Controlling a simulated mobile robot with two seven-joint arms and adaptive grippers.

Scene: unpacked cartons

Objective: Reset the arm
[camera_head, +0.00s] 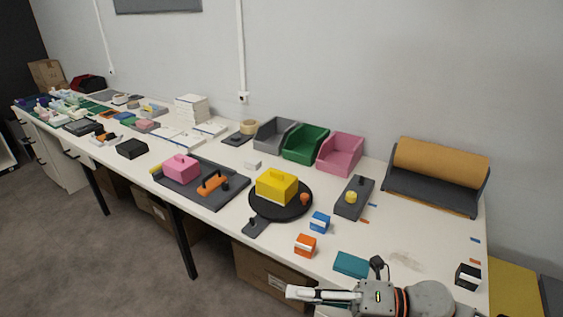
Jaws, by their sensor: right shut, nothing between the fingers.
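My right arm comes in at the bottom right of the head view. Its right gripper (300,293) is shut and empty, pointing left. It is in front of the long white table's near edge, close to a flat teal block (351,264). My left gripper is not in view.
On the white table (405,258) stand an orange block (305,245), a blue block (320,221), a yellow box (276,187) on a black round plate, a pink box (181,167) on a dark tray, several bins (340,154) and an orange roll (440,160). A carton (262,268) sits beneath.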

